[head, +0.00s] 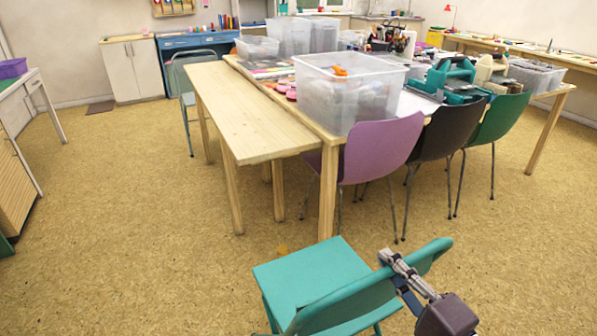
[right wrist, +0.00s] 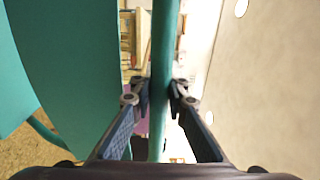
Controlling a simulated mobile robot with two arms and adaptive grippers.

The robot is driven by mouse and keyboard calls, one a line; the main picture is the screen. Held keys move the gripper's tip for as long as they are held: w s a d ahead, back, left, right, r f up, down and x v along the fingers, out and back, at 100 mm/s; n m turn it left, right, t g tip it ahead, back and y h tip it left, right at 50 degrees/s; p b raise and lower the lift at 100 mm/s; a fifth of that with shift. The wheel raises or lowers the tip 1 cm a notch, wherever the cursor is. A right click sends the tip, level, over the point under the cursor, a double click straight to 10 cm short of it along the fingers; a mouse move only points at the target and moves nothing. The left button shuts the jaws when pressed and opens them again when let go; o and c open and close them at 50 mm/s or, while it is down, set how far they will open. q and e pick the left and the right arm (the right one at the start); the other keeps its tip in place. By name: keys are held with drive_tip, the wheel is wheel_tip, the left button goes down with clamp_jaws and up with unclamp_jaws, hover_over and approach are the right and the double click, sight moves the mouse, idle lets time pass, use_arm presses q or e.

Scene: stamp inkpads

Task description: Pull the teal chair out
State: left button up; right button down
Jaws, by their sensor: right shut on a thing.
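The teal chair (head: 310,272) stands on the floor at the bottom centre of the head view, apart from the tables. Its seat is on the left and its backrest on the right. My right gripper (head: 388,258) is shut on the top edge of the backrest. In the right wrist view the fingers (right wrist: 159,97) close on both sides of the teal backrest edge (right wrist: 163,50). The lower parts of the chair legs are cut off by the frame edge. My left gripper is not in view.
A wooden table (head: 258,130) stands beyond the chair, with a purple chair (head: 383,149), a black chair (head: 452,128) and a green chair (head: 500,116) along its near side. A teal-grey chair (head: 186,78) stands at its far left. Open floor (head: 150,240) lies left of the teal chair.

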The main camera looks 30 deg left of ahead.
drive_tip(key=shift+s+a+f, duration=0.1)
drive_tip(key=shift+s+f, duration=0.05)
drive_tip(key=shift+f, duration=0.5)
drive_tip(key=shift+s+a+f, duration=0.1)
drive_tip(key=shift+f, duration=0.5)
drive_tip(key=c, duration=2.2)
unclamp_jaws()
drive_tip(key=shift+f, duration=0.1)
drive_tip(key=shift+c, duration=0.2)
drive_tip(key=o, duration=0.5)
drive_tip(key=shift+w+a, duration=0.25)
drive_tip(key=shift+w+r, duration=0.1)
drive_tip(key=shift+r, duration=0.2)
